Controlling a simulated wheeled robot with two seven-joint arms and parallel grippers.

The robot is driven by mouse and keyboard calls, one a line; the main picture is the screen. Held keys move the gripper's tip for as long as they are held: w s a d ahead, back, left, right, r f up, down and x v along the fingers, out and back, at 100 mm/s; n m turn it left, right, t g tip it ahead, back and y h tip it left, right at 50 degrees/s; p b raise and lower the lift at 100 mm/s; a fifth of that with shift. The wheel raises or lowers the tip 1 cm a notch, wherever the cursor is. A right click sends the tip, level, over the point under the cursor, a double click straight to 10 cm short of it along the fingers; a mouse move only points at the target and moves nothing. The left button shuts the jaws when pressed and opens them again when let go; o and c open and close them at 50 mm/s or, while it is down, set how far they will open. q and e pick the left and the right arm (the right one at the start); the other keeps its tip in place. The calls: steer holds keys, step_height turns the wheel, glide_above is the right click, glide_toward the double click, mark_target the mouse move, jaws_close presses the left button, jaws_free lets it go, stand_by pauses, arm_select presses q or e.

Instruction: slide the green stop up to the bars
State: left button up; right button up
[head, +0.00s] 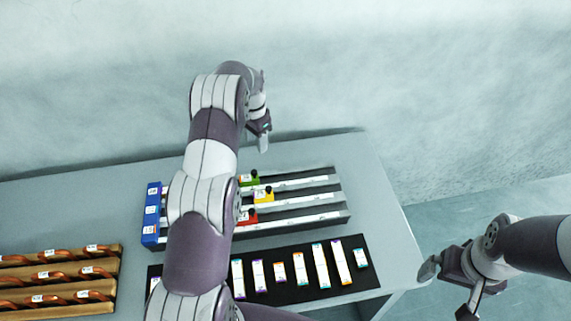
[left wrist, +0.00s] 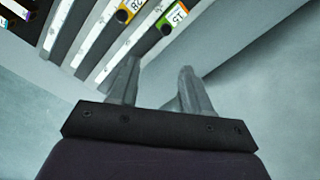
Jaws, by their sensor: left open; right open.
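The green stop (head: 249,180), with a dark knob, sits on the far rail of a three-rail grey rack (head: 318,193). In the left wrist view the green stop (left wrist: 177,13) shows a white label, above and beyond my fingertips. My left gripper (head: 262,139) is open and empty, behind the rack's far side and apart from the stop; its two fingers also show in the left wrist view (left wrist: 158,72). My left arm covers the rack's left part, so I cannot see whether bars lie there. My right gripper (head: 449,291) is open and empty, off the table's right side.
A yellow stop (head: 264,196) and a red stop (head: 247,217) sit on the middle and near rails. Blue labelled blocks (head: 151,212) close the rack's left end. A black mat (head: 300,252) holds several white strips. Wooden holders (head: 105,264) with copper-coloured rods stand at left.

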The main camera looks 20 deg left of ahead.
arm_select(q)
steer(key=n, duration=0.1)
steer(key=n+b, duration=0.1)
glide_above(254, 172)
steer(key=f, duration=0.7)
steer(key=shift+w+d+f, duration=0.1)
steer(key=shift+d+f, duration=0.1)
steer(key=shift+f, duration=0.2)
steer(key=f, duration=0.4)
steer(key=shift+a+f+p, duration=0.1)
steer(key=shift+a+p, duration=0.25)
steer(key=shift+p, duration=0.05)
steer(key=shift+a+f, duration=0.1)
steer(key=shift+f, duration=0.1)
steer(key=shift+d+f, duration=0.15)
steer(key=shift+d, duration=0.15)
steer(key=c, duration=0.5)
steer(key=shift+a, duration=0.1)
jaws_close()
arm_select(e)
steer(key=shift+s+a+r, duration=0.2)
steer(key=shift+s+a, duration=0.1)
steer(key=shift+a, duration=0.2)
steer(key=shift+s+a+r, duration=0.15)
steer(key=shift+s+a, duration=0.1)
steer(key=shift+a, duration=0.2)
